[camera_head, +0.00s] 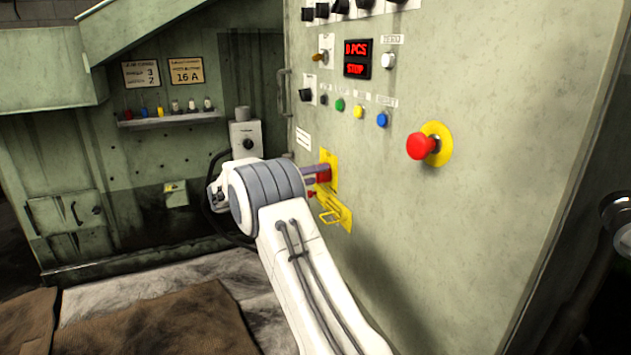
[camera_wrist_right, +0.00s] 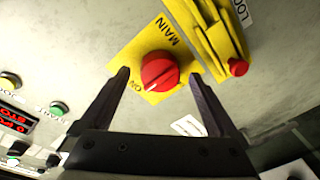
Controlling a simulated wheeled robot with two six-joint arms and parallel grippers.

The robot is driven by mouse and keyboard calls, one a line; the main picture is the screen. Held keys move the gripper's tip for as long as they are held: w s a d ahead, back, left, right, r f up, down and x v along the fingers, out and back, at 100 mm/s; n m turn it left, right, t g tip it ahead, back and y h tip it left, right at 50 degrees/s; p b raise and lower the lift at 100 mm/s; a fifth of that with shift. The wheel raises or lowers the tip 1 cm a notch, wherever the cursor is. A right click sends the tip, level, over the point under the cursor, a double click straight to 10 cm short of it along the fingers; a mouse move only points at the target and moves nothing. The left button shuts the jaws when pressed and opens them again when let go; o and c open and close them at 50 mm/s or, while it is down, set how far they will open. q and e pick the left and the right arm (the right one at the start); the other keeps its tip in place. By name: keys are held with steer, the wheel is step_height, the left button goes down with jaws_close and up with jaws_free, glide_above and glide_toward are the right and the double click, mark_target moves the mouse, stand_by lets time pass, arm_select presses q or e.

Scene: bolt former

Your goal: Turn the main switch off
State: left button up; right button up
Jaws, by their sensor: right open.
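The main switch is a red rotary knob (camera_wrist_right: 160,70) on a yellow plate lettered MAIN and ON. Its pale pointer mark is turned toward the ON lettering. In the head view the yellow plate (camera_head: 334,160) shows on the green panel, and my right gripper hides most of the knob. My right gripper (camera_head: 320,174) reaches the plate from the left. In the right wrist view its two dark fingers (camera_wrist_right: 159,77) are open, one on each side of the knob, with gaps visible. I cannot tell whether the fingertips touch the plate. My left gripper is not in view.
A yellow lockout bracket (camera_head: 335,212) with a red part sits just below the switch. A red emergency button (camera_head: 422,146) on a yellow disc protrudes to the right. Coloured push buttons (camera_head: 358,112) and a red display (camera_head: 357,58) are above. A grey control box (camera_head: 246,139) stands behind.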

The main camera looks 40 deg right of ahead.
steer(key=shift+s+d, duration=0.1)
steer(key=shift+d, duration=0.45)
steer(key=c, duration=1.4)
steer(key=shift+o, duration=0.2)
steer(key=shift+r+n+g+y+p, duration=0.1)
steer(key=shift+n+g+y+p, duration=0.25)
steer(key=shift+n+p, duration=4.2)
steer(key=shift+r+n+g+y+p, duration=0.1)
steer(key=shift+n+g+y+p, duration=0.25)
steer(key=shift+n+p, duration=4.2)
steer(key=shift+m+p, duration=0.6)
steer(key=shift+p, duration=0.1)
